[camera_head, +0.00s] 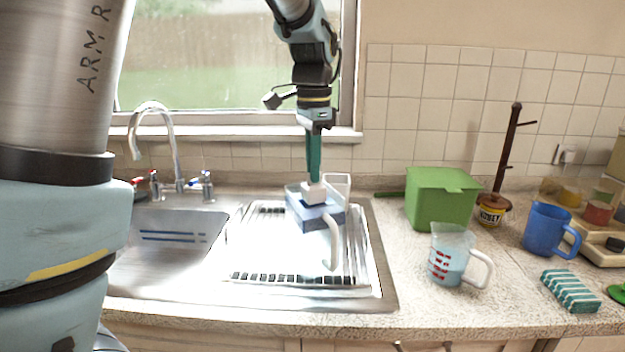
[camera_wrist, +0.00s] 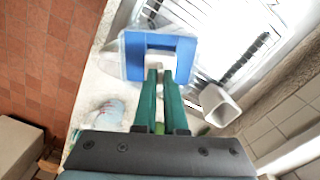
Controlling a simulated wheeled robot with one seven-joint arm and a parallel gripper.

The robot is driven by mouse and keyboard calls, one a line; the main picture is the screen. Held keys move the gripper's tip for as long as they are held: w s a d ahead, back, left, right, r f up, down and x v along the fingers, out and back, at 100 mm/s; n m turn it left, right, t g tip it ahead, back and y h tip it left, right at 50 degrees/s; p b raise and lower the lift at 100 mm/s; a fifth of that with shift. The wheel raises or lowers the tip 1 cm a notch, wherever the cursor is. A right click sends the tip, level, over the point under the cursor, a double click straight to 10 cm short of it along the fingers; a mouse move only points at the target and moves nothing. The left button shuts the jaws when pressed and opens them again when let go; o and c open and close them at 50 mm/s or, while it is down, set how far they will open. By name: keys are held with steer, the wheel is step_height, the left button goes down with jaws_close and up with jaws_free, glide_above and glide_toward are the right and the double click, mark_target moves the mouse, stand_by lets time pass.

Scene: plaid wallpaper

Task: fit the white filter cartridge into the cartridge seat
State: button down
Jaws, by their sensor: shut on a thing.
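My gripper (camera_head: 313,178) points down over the drainer side of the sink, its green fingers shut on the small white filter cartridge (camera_head: 314,193). In the wrist view my gripper (camera_wrist: 160,76) has the cartridge (camera_wrist: 155,61) between its fingertips. A clear pitcher with a blue top insert (camera_head: 309,217) and a white handle (camera_head: 334,246) stands below. The blue insert (camera_wrist: 180,45) shows in the wrist view as a square frame around a pale centre, which looks like the cartridge seat. The cartridge overlaps the near part of this frame. Its lower end is hidden, so I cannot tell whether it touches the seat.
A white open holder (camera_head: 338,184) stands close behind the pitcher; it also shows in the wrist view (camera_wrist: 220,104). A white dish rack (camera_head: 265,250) lies beneath. A green box (camera_head: 442,198), measuring jug (camera_head: 452,258) and blue mug (camera_head: 547,229) stand right. The faucet (camera_head: 158,140) is left.

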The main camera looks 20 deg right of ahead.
mark_target(313, 185)
steer(key=shift+f+p, duration=0.3)
steer(key=shift+f, duration=1.3)
steer(key=shift+f, duration=0.15)
steer(key=c, duration=1)
jaws_free()
step_height(313, 185, up, 12)
steer(key=shift+r+b, duration=0.15)
steer(key=shift+b, duration=0.9)
steer(key=w+a+f+n, duration=0.3)
steer(key=a+f+n, duration=0.1)
steer(key=a+f, duration=0.4)
steer(key=s+a+f+n, duration=0.2)
steer(key=a+f+n, duration=0.2)
steer(key=a, duration=0.3)
steer(key=s+a+f+n+t, duration=0.1)
steer(key=s+a+f+n, duration=0.1)
steer(key=a+f+n, duration=0.2)
steer(key=s+a+f+n, duration=0.3)
steer(key=a+f, duration=0.3)
steer(key=a, duration=0.5)
steer(key=shift+a+n+t, duration=0.1)
steer(key=shift+n+t, duration=0.2)
steer(key=shift+n, duration=0.5)
